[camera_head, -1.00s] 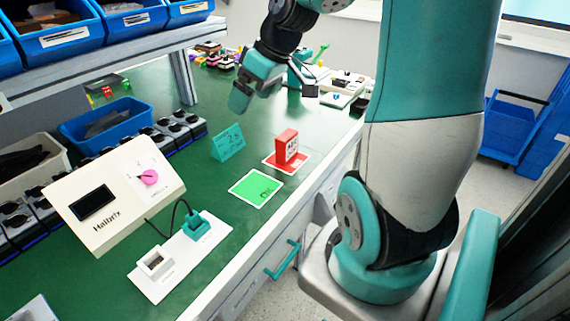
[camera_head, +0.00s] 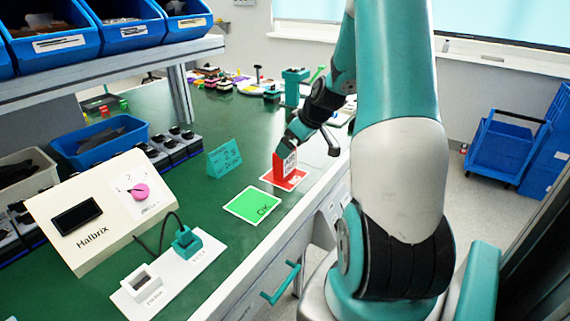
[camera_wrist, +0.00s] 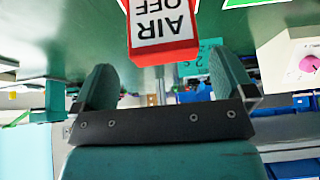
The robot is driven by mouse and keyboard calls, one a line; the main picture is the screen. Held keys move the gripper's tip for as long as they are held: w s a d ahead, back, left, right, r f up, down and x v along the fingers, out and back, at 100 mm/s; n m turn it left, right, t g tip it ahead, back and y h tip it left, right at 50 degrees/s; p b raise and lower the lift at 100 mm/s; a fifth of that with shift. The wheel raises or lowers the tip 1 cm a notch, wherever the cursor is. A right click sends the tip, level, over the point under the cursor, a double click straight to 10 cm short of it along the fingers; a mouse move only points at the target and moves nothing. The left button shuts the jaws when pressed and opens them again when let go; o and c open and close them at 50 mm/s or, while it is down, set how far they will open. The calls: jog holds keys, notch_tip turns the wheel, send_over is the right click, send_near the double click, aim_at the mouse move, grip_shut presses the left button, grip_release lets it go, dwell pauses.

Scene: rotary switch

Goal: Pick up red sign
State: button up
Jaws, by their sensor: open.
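The red sign (camera_head: 279,166) is an upright red block with a white face, standing on a red-and-white card (camera_head: 295,183) near the bench's right edge. In the wrist view the sign (camera_wrist: 165,47) shows upside down with the text "AIR OFF", at the top centre. My gripper (camera_head: 311,143) is just above and behind the sign in the head view. In the wrist view its two fingers (camera_wrist: 165,75) are spread wide with nothing between them. The sign appears beyond the fingertips, roughly centred on the gap. Contact cannot be confirmed.
A green OK card (camera_head: 252,206) lies in front of the sign. A teal tent sign (camera_head: 224,158) stands to its left. The Halbrix box (camera_head: 85,212) with a pink knob (camera_head: 140,191) stands at left front. Blue bins (camera_head: 125,25) sit on the shelf above.

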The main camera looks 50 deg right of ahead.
aim_at(285, 163)
jog(key=shift+x, duration=3)
jog(key=shift+s+a, duration=0.1)
jog(key=shift+a, duration=0.1)
jog(key=c, duration=0.9)
